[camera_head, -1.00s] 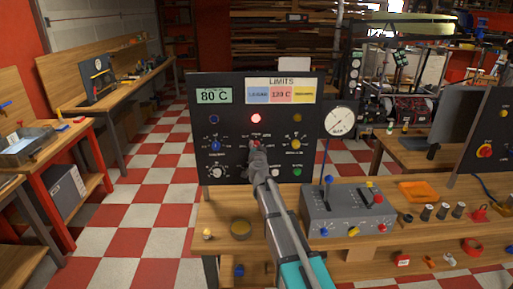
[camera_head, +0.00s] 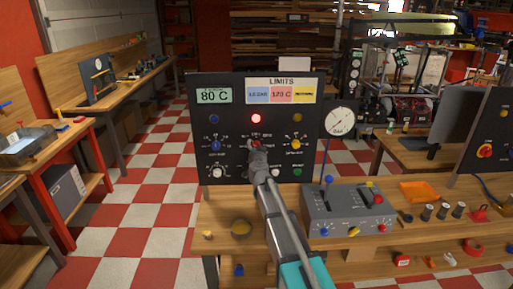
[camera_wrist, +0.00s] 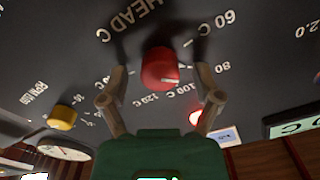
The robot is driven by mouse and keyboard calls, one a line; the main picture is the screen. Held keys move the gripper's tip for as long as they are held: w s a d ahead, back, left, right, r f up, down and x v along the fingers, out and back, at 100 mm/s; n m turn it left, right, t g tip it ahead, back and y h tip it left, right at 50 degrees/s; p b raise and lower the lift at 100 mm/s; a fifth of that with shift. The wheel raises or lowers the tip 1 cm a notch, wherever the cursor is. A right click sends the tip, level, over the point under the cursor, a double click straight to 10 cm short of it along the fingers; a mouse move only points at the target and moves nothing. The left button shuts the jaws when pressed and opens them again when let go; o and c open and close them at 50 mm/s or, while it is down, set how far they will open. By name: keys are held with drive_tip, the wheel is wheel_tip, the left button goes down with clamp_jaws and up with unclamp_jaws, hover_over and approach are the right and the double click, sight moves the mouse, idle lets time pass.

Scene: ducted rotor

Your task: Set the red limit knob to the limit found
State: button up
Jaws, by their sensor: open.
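The red limit knob (camera_wrist: 160,68) is on the dark panel, under the label "HEAD C", with marks 60, 80, 100 and 120 C beside it. My gripper (camera_wrist: 161,74) is open, with one finger on each side of the knob and a gap showing on both sides. A short light mark shows on the knob's lower right; its exact setting is hard to read. In the head view my gripper (camera_head: 256,146) covers most of the knob. The limits card (camera_head: 282,95) has a pink field reading 120 C. The green display (camera_head: 212,96) reads 80 C.
A red lamp (camera_head: 256,118) glows above the knob. A blue knob (camera_head: 215,145) and a yellow knob (camera_head: 296,145) flank it. A round gauge (camera_head: 340,120) stands at the right. A grey lever box (camera_head: 348,210) sits on the bench, right of my arm.

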drive_tip(key=shift+s, duration=0.15)
drive_tip(key=s, duration=1.1)
drive_tip(key=shift+s+a, duration=0.2)
drive_tip(key=shift+s, duration=0.2)
drive_tip(key=s+a+f+n+g+y, duration=0.3)
drive_tip(key=s+f+n+g+y, duration=0.4)
drive_tip(key=s+f+n+g, duration=0.35)
drive_tip(key=s+d+f+m+g+h, duration=0.2)
drive_tip(key=s+d, duration=0.4)
drive_tip(key=s, duration=0.3)
drive_tip(key=s+d+f+m+g+h, duration=0.2)
drive_tip(key=s+d+f+g+h, duration=0.2)
drive_tip(key=s, duration=0.5)
wheel_tip(320, 180, down, 2)
drive_tip(key=d+g, duration=0.1)
drive_tip(key=d, duration=0.2)
